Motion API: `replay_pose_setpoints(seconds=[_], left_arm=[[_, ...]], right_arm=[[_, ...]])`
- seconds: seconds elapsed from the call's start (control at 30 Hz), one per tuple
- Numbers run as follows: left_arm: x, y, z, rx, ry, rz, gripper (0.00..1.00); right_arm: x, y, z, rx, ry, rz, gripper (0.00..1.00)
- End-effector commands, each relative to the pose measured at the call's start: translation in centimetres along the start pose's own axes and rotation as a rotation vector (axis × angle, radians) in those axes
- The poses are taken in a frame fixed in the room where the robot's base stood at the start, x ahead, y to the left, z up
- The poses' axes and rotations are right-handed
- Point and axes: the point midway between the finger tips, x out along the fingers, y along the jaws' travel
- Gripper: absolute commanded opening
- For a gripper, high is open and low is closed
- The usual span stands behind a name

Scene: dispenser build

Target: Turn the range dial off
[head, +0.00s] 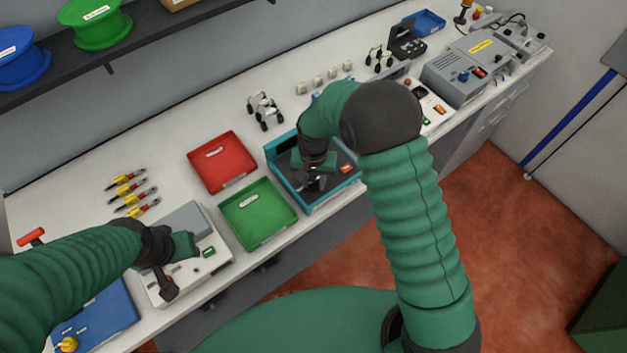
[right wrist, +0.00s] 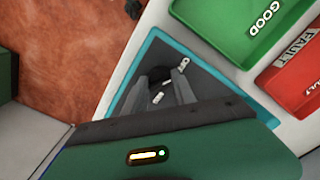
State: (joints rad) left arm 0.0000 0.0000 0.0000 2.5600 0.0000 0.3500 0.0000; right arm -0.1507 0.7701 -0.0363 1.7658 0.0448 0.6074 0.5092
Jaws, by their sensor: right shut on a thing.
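My right gripper (head: 316,184) reaches down over the teal-rimmed, dark-floored unit (head: 287,182). In the right wrist view its two grey fingers (right wrist: 168,88) are shut on a dark round part (right wrist: 158,74) low over the dark surface. Small white pieces or labels show beside the fingers. My left gripper (head: 168,284) is over the pale box (head: 217,262) at the lower left, which has a small green display and a red button. Its fingertips are too unclear to tell open from shut.
A red tray (head: 223,141) and a green tray (head: 280,231) lie left of the teal unit. Yellow-and-red tools (head: 131,187) lie farther left. A shelf with spools (head: 97,24) hangs above.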

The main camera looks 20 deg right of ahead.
Motion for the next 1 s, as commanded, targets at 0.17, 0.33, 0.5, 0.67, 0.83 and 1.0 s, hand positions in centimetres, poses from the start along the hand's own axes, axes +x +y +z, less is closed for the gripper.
replay_pose_setpoints(seconds=[0.17,0.33,0.5,0.67,0.83,1.0], left_arm=[[0.0,0.0,0.0,0.0,0.0,0.0,0.36],[0.0,0.0,0.0,0.0,0.0,0.0,0.36],[0.0,0.0,0.0,0.0,0.0,0.0,0.36],[0.1,0.0,0.0,0.0,0.0,0.0,0.36],[0.7,0.0,0.2,0.0,0.0,0.0,0.36],[1.2,0.0,0.3,0.0,0.0,0.0,0.36]], right_arm=[[-0.3,-0.2,-0.5,0.0,0.013,-0.006,0.36],[-0.2,-0.1,-0.3,0.0,0.008,-0.004,0.53],[-0.1,-0.1,-0.1,0.0,0.005,-0.002,0.53],[-0.7,-0.1,-0.1,0.0,0.005,-0.003,0.53],[-4.0,-0.1,-0.2,0.0,0.01,-0.005,0.53],[-9.1,-0.1,-0.2,0.0,0.01,-0.005,0.53]])
